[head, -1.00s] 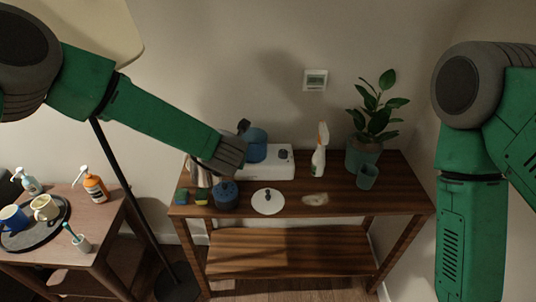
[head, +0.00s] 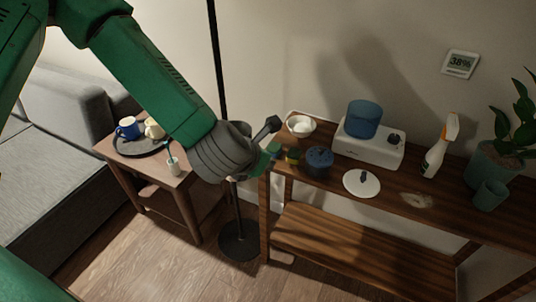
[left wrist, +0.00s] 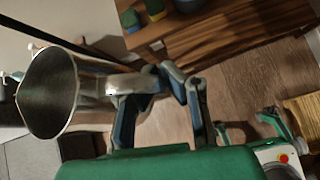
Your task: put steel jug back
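The steel jug (left wrist: 48,92) shows in the left wrist view at the left, its wide round mouth facing the camera. My left gripper (left wrist: 143,88) appears shut on its handle side and holds it clear of the floor. In the head view the dark wrist of my left arm is beyond the left end of the shelf table (head: 355,178), above the gap beside the side table. It hides the jug there.
On the shelf table are a white bowl (head: 300,125), sponges (head: 292,156), a dark blue pot (head: 319,162), a white lid (head: 361,183), a blue pot on a white stove (head: 368,151), a spray bottle (head: 440,147) and a plant. The side table (head: 150,168) holds a mug tray. A lamp pole stands between.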

